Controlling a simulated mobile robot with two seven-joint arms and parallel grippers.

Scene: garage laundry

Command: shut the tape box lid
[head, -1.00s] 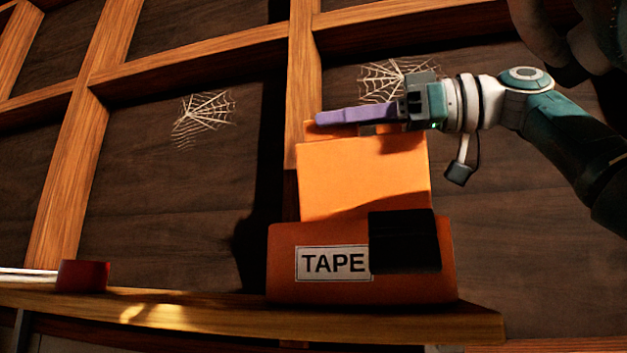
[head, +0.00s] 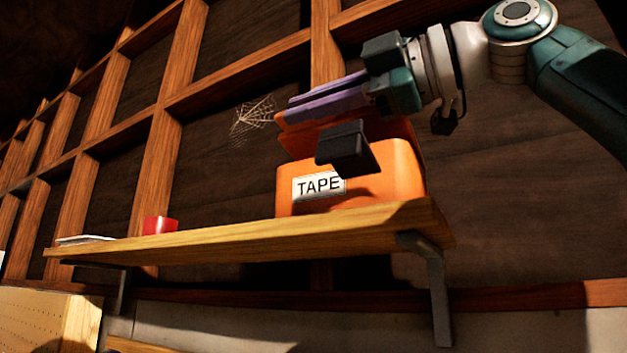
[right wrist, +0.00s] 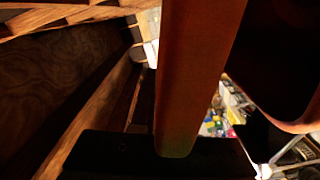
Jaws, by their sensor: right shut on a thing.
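The orange tape box (head: 390,188) stands on a wooden shelf, with a white TAPE label on its front. A black block-like piece (head: 345,148) sticks out at its front top edge. Its orange lid (head: 298,143) is raised from the box, partly hidden behind the black piece. My right gripper (head: 291,109), with purple fingers, is shut on the lid's upper edge. In the right wrist view an orange-brown band (right wrist: 198,75), probably the lid, runs up the middle. My left gripper is not in view.
The wooden shelf (head: 240,238) rests on metal brackets (head: 440,290). A red object (head: 160,225) and a flat pale item (head: 85,240) lie to its left, apart from the box. A wood-framed wall with a cobweb (head: 252,118) is behind.

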